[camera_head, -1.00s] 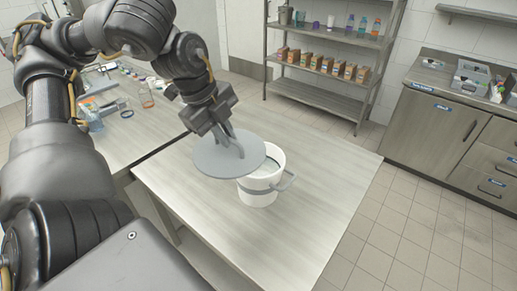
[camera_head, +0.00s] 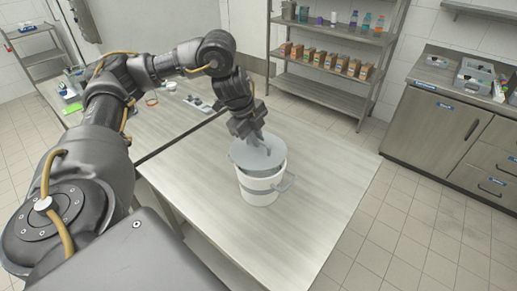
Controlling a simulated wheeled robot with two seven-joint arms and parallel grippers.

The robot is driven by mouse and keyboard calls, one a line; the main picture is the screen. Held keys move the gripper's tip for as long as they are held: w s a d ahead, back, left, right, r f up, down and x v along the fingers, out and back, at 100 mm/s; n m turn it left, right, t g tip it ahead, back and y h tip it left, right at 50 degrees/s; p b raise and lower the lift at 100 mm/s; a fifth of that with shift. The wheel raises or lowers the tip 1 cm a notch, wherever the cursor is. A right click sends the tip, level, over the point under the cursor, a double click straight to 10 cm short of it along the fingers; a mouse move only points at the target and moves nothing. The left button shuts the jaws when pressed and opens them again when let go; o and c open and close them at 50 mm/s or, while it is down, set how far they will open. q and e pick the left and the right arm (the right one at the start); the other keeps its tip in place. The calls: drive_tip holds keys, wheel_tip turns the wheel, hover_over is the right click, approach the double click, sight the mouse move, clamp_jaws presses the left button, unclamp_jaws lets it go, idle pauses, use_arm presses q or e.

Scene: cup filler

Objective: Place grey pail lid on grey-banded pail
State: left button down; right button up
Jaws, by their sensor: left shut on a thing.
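The grey-banded pail (camera_head: 261,194) is white with a grey band and a side handle, and stands upright on the light table. The grey pail lid (camera_head: 246,155) is a flat round disc at the pail's mouth, over most of the opening. Part of the pail's inside shows below the lid's near edge, so the lid looks off-centre or tilted; I cannot tell whether it touches the rim. My left gripper (camera_head: 259,147) is shut on the lid from above. My right gripper is not in view.
The table (camera_head: 318,185) is clear right of the pail. Another worktop (camera_head: 178,120) with small items adjoins at the left. A shelf rack (camera_head: 325,85) with boxes and bottles stands behind, and a cabinet (camera_head: 440,130) stands at the right.

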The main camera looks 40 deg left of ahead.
sight(246, 151)
use_arm(q)
drive_tip(key=shift+w+f, duration=0.35)
drive_tip(key=shift+f, duration=0.05)
drive_tip(key=shift+w+a+f+b, duration=0.1)
drive_tip(key=shift+w+f+b, duration=0.05)
drive_tip(key=shift+f, duration=0.75)
drive_tip(key=shift+w+f+b, duration=0.1)
drive_tip(key=shift+f+b, duration=0.05)
drive_tip(key=shift+f, duration=0.7)
drive_tip(key=shift+f, duration=0.1)
drive_tip(key=c, duration=1.5)
unclamp_jaws()
drive_tip(key=p+v, duration=0.3)
drive_tip(key=v, duration=0.9)
drive_tip(key=shift+s+a, duration=0.1)
